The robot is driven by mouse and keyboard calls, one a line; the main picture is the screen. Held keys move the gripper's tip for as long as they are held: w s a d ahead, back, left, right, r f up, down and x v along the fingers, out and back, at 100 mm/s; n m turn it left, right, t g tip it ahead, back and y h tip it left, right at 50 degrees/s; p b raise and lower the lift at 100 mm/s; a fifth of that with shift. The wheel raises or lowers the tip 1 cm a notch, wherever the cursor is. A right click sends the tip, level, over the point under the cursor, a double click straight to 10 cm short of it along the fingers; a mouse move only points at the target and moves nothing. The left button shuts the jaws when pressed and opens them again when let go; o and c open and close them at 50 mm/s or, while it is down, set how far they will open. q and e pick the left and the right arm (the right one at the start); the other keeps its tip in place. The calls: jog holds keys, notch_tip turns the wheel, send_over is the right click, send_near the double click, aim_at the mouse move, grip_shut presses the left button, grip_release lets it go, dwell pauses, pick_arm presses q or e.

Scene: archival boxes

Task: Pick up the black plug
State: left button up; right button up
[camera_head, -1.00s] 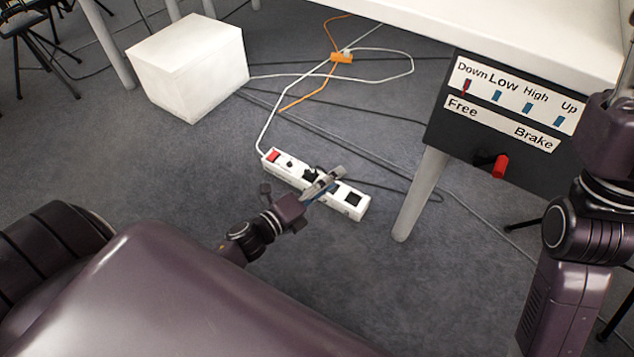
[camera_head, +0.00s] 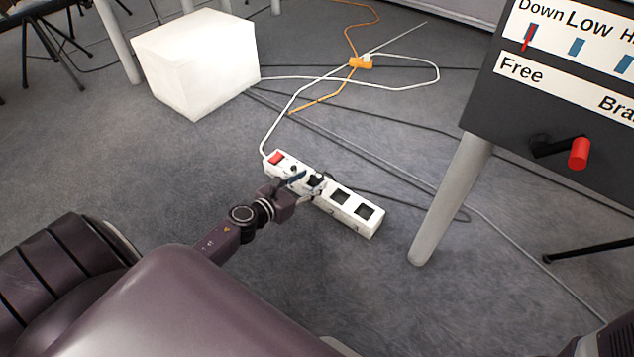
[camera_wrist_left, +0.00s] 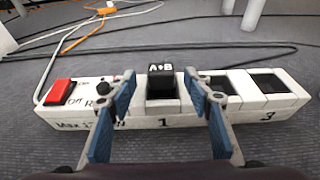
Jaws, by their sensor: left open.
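The black plug (camera_wrist_left: 162,84), marked A+B on top, sits in the first socket of the white power strip (camera_wrist_left: 246,106). In the head view the plug (camera_head: 316,181) shows partly, just beyond my left gripper. The strip (camera_head: 350,207) lies on the carpet with a red switch at its left end. My left gripper (camera_wrist_left: 158,92) is open. In the wrist view its blue-padded fingers stand on either side of the plug, with a gap at each side. The left gripper also shows over the strip in the head view (camera_head: 304,180). My right gripper is not in view.
A white box (camera_head: 195,62) stands on the floor at the upper left. An orange connector (camera_head: 360,62) and several cables lie behind the strip. A table leg (camera_head: 450,200) and a black control panel (camera_head: 560,110) with a red knob stand at the right.

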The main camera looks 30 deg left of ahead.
aim_at(314, 179)
pick_arm(q)
jog(key=b+x, duration=0.1)
jog(key=x, duration=0.2)
jog(key=shift+w+d+f, duration=0.1)
jog(key=shift+w, duration=0.05)
grip_shut()
